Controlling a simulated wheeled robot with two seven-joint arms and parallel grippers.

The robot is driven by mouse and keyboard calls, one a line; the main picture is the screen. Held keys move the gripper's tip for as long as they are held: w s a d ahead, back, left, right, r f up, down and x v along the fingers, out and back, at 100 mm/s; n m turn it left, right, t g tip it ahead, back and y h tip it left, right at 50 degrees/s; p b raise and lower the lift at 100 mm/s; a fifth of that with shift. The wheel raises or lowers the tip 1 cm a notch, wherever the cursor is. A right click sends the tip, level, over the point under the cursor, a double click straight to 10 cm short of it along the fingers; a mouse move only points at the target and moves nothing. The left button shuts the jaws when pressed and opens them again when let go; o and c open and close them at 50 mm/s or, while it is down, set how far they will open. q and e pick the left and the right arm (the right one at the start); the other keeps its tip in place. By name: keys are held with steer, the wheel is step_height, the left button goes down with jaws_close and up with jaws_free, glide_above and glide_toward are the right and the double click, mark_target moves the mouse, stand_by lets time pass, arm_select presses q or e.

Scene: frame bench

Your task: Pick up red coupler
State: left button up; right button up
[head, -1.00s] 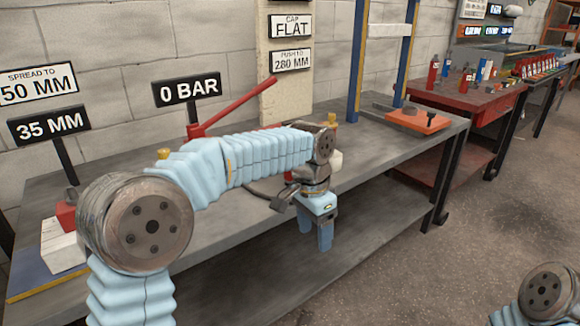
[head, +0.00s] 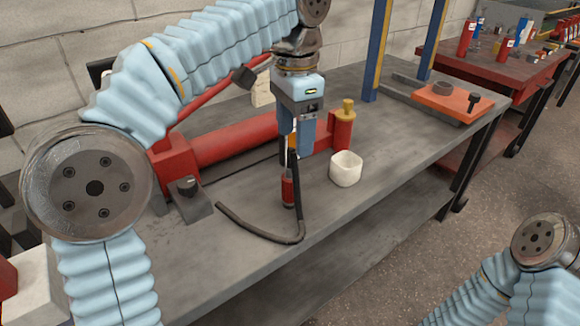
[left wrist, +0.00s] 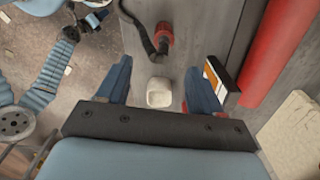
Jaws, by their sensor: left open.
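The red coupler (head: 288,190) is at the end of a black hose (head: 262,232) on the grey bench (head: 395,150). It stands roughly upright in the head view, with the hose rising from its top. My left gripper (head: 297,146) points down above it, open and empty, its fingers overlapping the hose's upper part in the picture. In the left wrist view, the coupler (left wrist: 165,34) lies beyond the open fingertips of the left gripper (left wrist: 158,68), a little right of centre. I cannot tell the exact gap.
A white cup (head: 346,168) stands right of the coupler, and also shows between the fingers in the left wrist view (left wrist: 159,93). A red cylinder (head: 235,141) lies behind. An orange plate (head: 455,97) is at the bench's right end. The front middle is mostly clear.

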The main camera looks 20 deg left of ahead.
mark_target(293, 167)
arm_select(q)
step_height(293, 167, down, 8)
steer(key=shift+a+r+b, duration=0.1)
steer(key=shift+b, duration=0.85)
steer(key=f, duration=0.3)
steer(key=f+b, duration=0.1)
steer(key=f, duration=0.1)
steer(key=shift+a+f, duration=0.3)
steer(key=shift+f, duration=0.05)
steer(key=shift+c, duration=0.3)
jaws_close()
